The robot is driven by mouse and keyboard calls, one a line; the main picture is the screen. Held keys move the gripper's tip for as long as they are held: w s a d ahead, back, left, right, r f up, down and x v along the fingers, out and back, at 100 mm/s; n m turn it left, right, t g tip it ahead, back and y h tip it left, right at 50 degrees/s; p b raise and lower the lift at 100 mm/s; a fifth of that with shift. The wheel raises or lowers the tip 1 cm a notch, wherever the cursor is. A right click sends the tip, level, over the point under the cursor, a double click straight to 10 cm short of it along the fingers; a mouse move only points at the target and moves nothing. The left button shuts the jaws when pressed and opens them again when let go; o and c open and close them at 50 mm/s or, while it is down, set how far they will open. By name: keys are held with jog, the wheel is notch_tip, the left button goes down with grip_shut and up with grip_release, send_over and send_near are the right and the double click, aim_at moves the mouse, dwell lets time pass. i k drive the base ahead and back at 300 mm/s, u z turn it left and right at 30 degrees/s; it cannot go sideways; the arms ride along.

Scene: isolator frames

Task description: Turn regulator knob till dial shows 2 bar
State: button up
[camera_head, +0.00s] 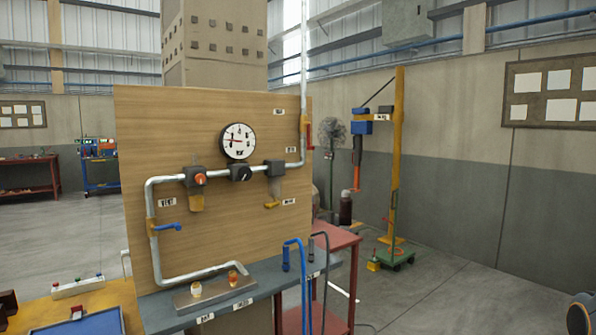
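The round white dial (238,141) with a black rim is on an upright wooden panel (245,225). Its dark needle points roughly to the left; the numbers are too small to read. A black knob (240,173) sits on the pipe right below the dial and looks like the regulator knob. To its left, a dark box on the pipe carries an orange-red knob (199,179). My gripper is not in view, and nothing touches either knob.
Silver pipe (165,182) runs across the panel, with a blue lever (167,227) at left and a yellow handle (272,204) at right. A grey shelf (225,297) with blue and dark hoses juts out below. A red table (335,240) stands at right. Open floor (450,295) lies further right.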

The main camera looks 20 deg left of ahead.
aim_at(245, 173)
jog(key=z, duration=0.2)
jog(key=i, duration=0.6)
jog(key=u, duration=0.6)
jog(key=i, duration=0.55)
jog(key=u, duration=0.55)
